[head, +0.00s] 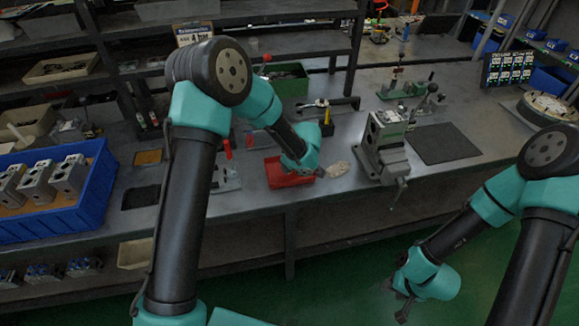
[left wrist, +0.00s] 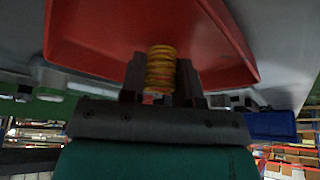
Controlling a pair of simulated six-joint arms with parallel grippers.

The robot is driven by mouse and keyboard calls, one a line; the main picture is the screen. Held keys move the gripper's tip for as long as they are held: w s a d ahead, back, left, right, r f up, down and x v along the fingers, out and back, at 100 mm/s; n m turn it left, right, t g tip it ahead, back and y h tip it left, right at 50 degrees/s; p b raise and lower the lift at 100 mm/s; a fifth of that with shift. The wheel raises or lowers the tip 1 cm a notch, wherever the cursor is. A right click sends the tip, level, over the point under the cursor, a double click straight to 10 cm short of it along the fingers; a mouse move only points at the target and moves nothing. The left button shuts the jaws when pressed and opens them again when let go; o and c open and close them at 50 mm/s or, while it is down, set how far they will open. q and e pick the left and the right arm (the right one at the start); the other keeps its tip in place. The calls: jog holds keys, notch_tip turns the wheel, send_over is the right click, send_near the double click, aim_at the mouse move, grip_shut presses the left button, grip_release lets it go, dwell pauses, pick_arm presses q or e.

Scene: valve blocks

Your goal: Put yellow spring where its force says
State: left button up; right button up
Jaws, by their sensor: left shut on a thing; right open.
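In the left wrist view a yellow spring (left wrist: 161,68) stands between the two fingers of my left gripper (left wrist: 161,82), which is shut on it. Reddish marks show near the spring's lower end. A red tray (left wrist: 95,45) fills the picture just beyond it. In the head view the red tray (head: 285,177) lies on the bench, with my left arm's end over it. The spring and the left fingertips are hidden there by my arm. My right gripper (head: 402,307) is open and empty, low over the green floor in front of the bench.
A grey vise block (head: 385,150) stands right of the tray, with a pale crumpled thing (head: 338,169) between them. A black mat (head: 440,143) lies farther right. A blue crate (head: 95,190) holds several grey valve blocks (head: 70,174) at left. A green bin (head: 287,84) stands behind.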

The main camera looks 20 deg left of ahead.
pick_arm(q)
jog(key=shift+f, duration=0.25)
jog(key=o, duration=0.9)
jog(key=v, duration=1.2)
jog(key=shift+s, duration=0.15)
